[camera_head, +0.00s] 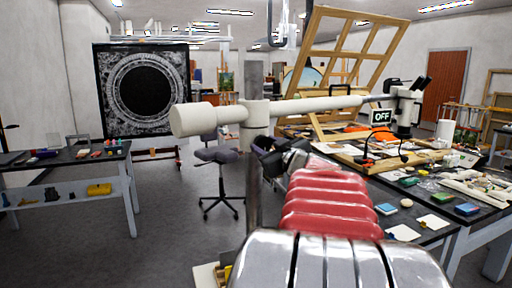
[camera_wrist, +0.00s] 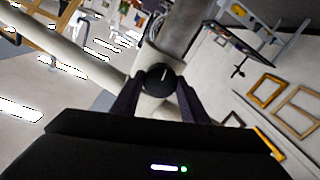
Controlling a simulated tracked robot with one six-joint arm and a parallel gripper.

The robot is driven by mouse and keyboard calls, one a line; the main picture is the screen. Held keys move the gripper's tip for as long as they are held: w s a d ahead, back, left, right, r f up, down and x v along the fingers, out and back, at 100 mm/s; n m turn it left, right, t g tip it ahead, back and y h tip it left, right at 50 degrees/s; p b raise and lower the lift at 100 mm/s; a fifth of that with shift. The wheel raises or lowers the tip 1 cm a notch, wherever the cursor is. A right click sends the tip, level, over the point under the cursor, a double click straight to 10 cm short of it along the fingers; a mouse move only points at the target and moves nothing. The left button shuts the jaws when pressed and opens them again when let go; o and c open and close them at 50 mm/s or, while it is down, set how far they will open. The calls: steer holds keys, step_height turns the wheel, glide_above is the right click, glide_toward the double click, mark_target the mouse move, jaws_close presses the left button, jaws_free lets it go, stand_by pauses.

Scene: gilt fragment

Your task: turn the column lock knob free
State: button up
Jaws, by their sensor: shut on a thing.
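The column lock knob (camera_wrist: 158,77) is a round black knob with a pale line across its face. It sits on the white collar (camera_head: 255,113) around the grey column (camera_head: 255,78). In the wrist view my gripper (camera_wrist: 158,88) has one dark finger on each side of the knob and is shut on it. In the head view my gripper (camera_head: 268,148) is at the column just below the collar, and it mostly hides the knob. A long white boom (camera_head: 310,106) runs through the collar to a microscope (camera_head: 406,102) at the right.
A dark-topped table (camera_head: 65,156) is at the left. A grey chair (camera_head: 220,157) stands behind the column. Open floor (camera_head: 165,215) lies at the left front.

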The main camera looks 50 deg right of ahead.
steer(key=n, duration=0.4)
steer(key=shift+w+a, duration=0.15)
steer(key=n, duration=0.3)
steer(key=shift+n, duration=0.4)
steer(key=n, duration=0.4)
steer(key=shift+a+f+g, duration=0.1)
steer(key=shift+g, duration=0.2)
steer(key=n, duration=0.3)
steer(key=shift+f+n, duration=0.1)
steer(key=shift+n, duration=0.2)
steer(key=shift+f, duration=0.1)
steer(key=o, duration=1.1)
steer(key=shift+h, duration=0.3)
steer(key=shift+c, duration=0.2)
steer(key=shift+r, duration=0.2)
